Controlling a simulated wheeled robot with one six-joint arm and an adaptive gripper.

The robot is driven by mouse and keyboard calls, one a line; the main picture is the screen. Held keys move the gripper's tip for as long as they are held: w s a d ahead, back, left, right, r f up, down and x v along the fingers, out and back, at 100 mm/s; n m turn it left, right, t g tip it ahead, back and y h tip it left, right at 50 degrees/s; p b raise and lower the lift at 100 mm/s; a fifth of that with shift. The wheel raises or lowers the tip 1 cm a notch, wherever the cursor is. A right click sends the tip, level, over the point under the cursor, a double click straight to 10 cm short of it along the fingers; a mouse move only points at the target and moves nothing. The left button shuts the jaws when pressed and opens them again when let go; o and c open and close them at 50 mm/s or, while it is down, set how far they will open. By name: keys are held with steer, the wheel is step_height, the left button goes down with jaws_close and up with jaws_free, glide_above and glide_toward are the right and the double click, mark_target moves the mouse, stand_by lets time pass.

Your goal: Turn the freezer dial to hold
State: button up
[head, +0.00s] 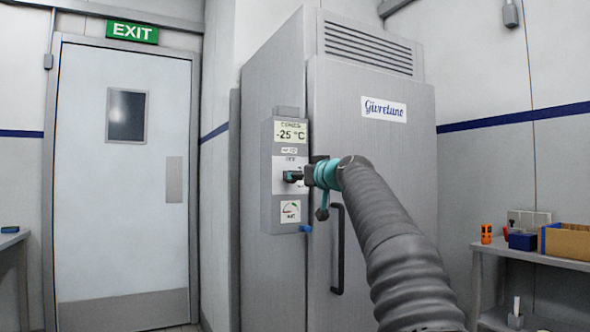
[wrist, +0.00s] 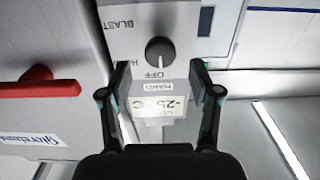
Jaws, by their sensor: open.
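The freezer (head: 380,170) is a tall grey cabinet with a control box (head: 268,205) on its left edge. In the wrist view, which is upside down, the round dark dial (wrist: 160,50) sits on the box's pale face. A pale mark on the dial appears to point to the OFF label (wrist: 153,74). BLAST is printed at upper left, and a word starting with H is partly hidden by a finger. My gripper (wrist: 160,76) is open, its fingers on either side below the dial in the picture, apart from it.
A display (head: 290,132) above the dial reads -25 °C, and a gauge (head: 290,211) is below it. A dark door handle (head: 338,250) is beside my arm. A red bar (wrist: 38,83) projects at left in the wrist view. A side table (head: 540,257) stands at right.

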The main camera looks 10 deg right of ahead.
steer(key=shift+p+x, duration=0.55)
steer(key=shift+x, duration=0.95)
steer(key=c, duration=1.1)
